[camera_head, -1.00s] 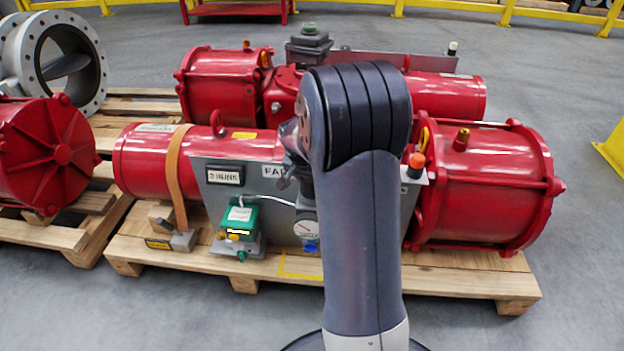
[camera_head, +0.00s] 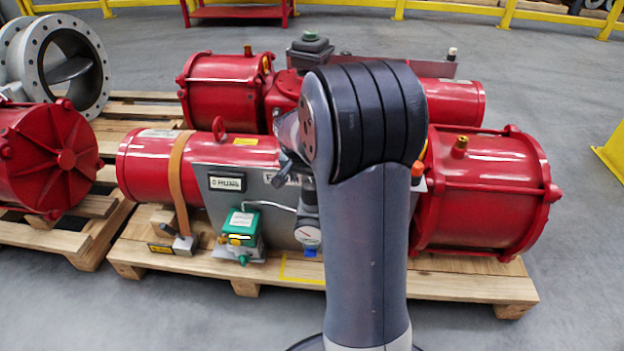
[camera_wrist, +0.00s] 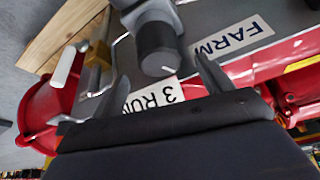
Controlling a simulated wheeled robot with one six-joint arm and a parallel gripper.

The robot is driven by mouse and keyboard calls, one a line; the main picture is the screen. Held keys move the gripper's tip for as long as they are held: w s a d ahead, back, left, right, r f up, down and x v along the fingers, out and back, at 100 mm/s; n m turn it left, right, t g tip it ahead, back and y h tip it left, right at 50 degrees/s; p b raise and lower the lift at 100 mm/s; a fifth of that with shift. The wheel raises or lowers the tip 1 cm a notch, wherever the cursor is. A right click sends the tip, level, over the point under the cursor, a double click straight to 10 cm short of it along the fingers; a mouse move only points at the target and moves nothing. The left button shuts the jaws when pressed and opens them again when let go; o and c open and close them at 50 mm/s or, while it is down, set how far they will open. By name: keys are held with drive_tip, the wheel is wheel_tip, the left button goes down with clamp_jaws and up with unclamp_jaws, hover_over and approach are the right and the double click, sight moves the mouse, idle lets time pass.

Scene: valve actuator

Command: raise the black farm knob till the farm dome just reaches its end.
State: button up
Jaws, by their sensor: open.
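My gripper (camera_wrist: 161,66) is open, with one finger on each side of the knob's lower end. I cannot tell whether either finger touches it. In the head view my arm hides most of the gripper and the right part of the FARM label (camera_head: 283,177). I cannot make out which part is the farm dome.
An orange cap (camera_head: 417,168) stands right of my arm. Large red cylinders (camera_head: 480,195) lie around it on a wooden pallet (camera_head: 470,285).

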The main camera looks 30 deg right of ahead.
sight(309, 195)
drive_tip(key=p+v, duration=0.1)
drive_tip(key=v, duration=0.4)
drive_tip(key=shift+s+a+r, duration=0.1)
drive_tip(key=shift+a+r, duration=0.05)
drive_tip(key=shift+r, duration=0.15)
drive_tip(key=shift+f, duration=0.1)
drive_tip(key=b+x, duration=0.4)
drive_tip(key=x, duration=0.7)
drive_tip(key=shift+f, duration=0.1)
drive_tip(key=shift+r+n, duration=0.2)
drive_tip(key=shift+n, duration=0.1)
drive_tip(key=shift+n+y+p, duration=0.3)
drive_tip(key=shift+n, duration=0.2)
